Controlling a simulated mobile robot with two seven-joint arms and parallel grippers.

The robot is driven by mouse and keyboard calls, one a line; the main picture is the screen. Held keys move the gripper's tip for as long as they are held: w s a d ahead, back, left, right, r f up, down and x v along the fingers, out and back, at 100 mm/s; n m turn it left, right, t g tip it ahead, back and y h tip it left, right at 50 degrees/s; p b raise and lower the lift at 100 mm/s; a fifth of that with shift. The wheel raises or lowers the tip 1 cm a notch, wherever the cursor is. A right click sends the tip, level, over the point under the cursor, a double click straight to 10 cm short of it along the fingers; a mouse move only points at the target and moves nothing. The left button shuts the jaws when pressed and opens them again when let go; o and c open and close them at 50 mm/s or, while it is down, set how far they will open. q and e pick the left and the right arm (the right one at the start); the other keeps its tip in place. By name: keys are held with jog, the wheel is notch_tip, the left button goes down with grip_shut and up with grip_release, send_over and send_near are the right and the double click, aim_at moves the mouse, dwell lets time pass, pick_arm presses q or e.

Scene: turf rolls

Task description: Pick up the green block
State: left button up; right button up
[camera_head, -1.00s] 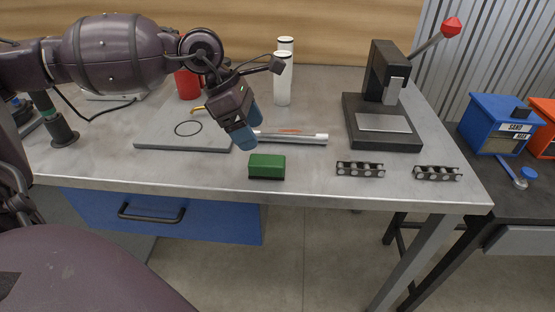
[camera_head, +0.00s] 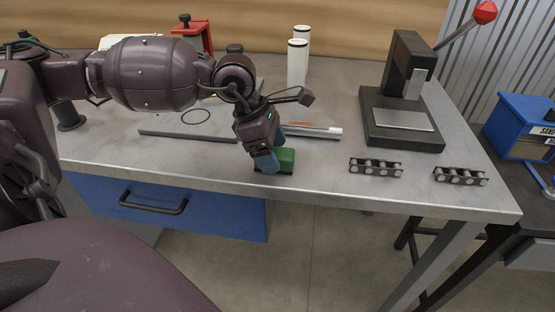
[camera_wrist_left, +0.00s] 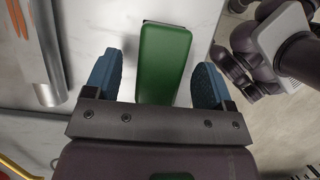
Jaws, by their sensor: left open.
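The green block (camera_head: 286,161) lies on the workbench near its front edge, partly hidden behind my left gripper in the head view. My left gripper (camera_head: 272,158) is open, with blue fingertips, and points down at the block. In the left wrist view the green block (camera_wrist_left: 164,62) lies between the two blue fingers of the left gripper (camera_wrist_left: 156,82), with a gap on each side. The fingers do not appear to touch it. My right gripper is not seen in the head view.
A silver tube (camera_head: 318,133) lies just behind the block. Two dark roller pieces (camera_head: 376,167) (camera_head: 460,176) lie to the right. A black press (camera_head: 402,125) stands behind them. White cylinders (camera_head: 297,65) stand at the back. A grey plate (camera_head: 190,134) lies left. The front edge (camera_head: 400,199) is close.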

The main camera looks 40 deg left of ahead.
pick_arm(q)
jog(key=shift+w+d+f, duration=0.15)
jog(key=shift+f, duration=0.35)
jog(key=c, duration=1)
jog(key=shift+r, duration=0.15)
notch_tip(320, 180, up, 7)
jog(key=shift+r+p, duration=0.2)
jog(key=shift+p, duration=0.45)
notch_tip(320, 180, up, 12)
jog(key=p, duration=0.1)
jog(key=shift+r, duration=0.2)
